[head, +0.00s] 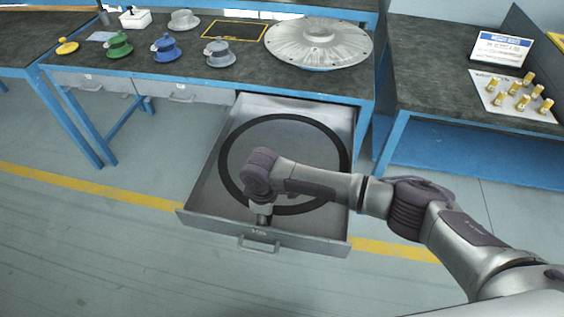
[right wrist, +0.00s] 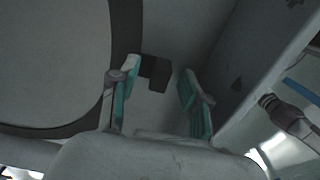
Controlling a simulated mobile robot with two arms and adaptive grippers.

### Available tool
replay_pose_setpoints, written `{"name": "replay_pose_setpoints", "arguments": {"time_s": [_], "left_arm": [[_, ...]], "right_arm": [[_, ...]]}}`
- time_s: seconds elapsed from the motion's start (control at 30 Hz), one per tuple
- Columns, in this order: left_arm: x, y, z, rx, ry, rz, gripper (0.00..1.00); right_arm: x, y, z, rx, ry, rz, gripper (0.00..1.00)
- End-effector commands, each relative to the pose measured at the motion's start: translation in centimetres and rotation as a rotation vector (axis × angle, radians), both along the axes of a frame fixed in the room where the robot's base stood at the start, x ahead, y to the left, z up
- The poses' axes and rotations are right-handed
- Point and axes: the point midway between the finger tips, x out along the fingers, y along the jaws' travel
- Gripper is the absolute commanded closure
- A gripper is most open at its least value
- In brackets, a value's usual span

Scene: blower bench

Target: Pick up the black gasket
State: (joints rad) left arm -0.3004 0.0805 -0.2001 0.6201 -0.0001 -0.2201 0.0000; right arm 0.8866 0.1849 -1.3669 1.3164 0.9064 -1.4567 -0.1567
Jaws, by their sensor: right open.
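The black gasket (head: 290,117) is a large thin ring lying flat in the open grey drawer (head: 200,190). My right arm crosses over its front part and hides some of it. My right gripper (head: 262,217) points down inside the drawer, near the drawer's front wall. In the right wrist view the gasket (right wrist: 127,30) curves along the left, and a small dark block (right wrist: 155,70) at its outer edge shows between the fingers of my right gripper (right wrist: 157,85). The fingers are apart, one on each side of this block, and I cannot tell whether they touch it. My left gripper is out of view.
The drawer's front wall (head: 300,243) with its handle stands close to my right gripper. On the bench above are a large round metal cover (head: 318,42), several coloured flanged parts and a yellow-edged black mat (head: 235,30). A second bench (head: 440,60) stands at the right.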

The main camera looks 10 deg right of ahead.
Motion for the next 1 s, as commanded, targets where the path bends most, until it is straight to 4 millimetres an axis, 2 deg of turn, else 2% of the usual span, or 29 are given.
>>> {"name": "replay_pose_setpoints", "arguments": {"time_s": [0.17,0.4,0.47,0.8,0.87,1.0], "left_arm": [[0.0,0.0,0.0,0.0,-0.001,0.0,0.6],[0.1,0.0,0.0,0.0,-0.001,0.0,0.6],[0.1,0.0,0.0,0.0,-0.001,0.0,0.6],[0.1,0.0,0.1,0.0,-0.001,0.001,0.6],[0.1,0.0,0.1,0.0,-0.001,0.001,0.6],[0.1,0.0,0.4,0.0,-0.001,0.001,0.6]], "right_arm": [[0.0,0.0,0.0,0.0,0.0,0.0,0.53],[0.0,0.0,0.0,0.001,0.0,0.0,0.93],[0.0,0.0,0.0,0.001,0.0,0.0,1.0],[0.0,0.0,0.3,0.001,0.0,0.0,1.0],[0.0,0.0,0.8,0.002,-0.001,0.0,1.0],[0.0,0.1,3.1,0.003,-0.003,0.002,1.0]]}}
